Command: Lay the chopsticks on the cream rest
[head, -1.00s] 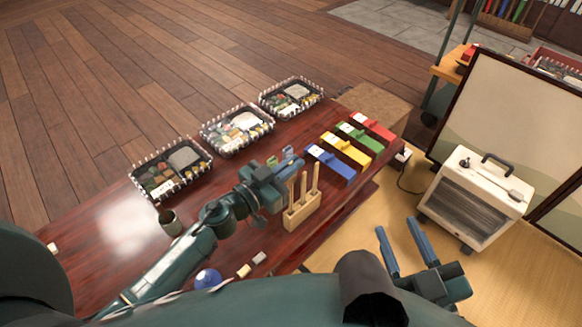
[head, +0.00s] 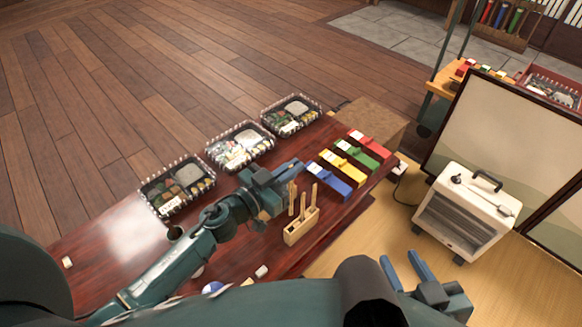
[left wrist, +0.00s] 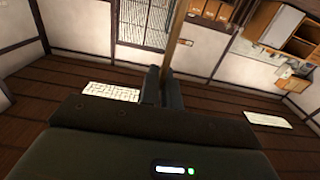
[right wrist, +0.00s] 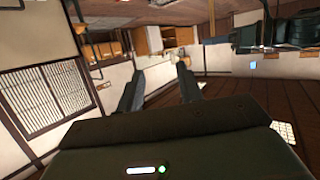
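My left gripper (head: 292,171) is above the left end of a pale wooden holder (head: 299,230) with upright wooden sticks. In the left wrist view its fingers are close together on a slim wooden chopstick (left wrist: 178,35) that points up and away. The head view does not show clearly whether its lower end is clear of the holder. A small cream block (head: 262,271) that looks like a rest lies on the front of the table. My right gripper (head: 400,258) is open and empty, off the table's front right.
Three bento trays (head: 177,188) line the far edge of the dark red table (head: 115,245). Blue, yellow, green and red boxes (head: 329,180) stand at its right end. A blue-and-white item (head: 212,288) lies in front. A white heater (head: 463,213) stands right.

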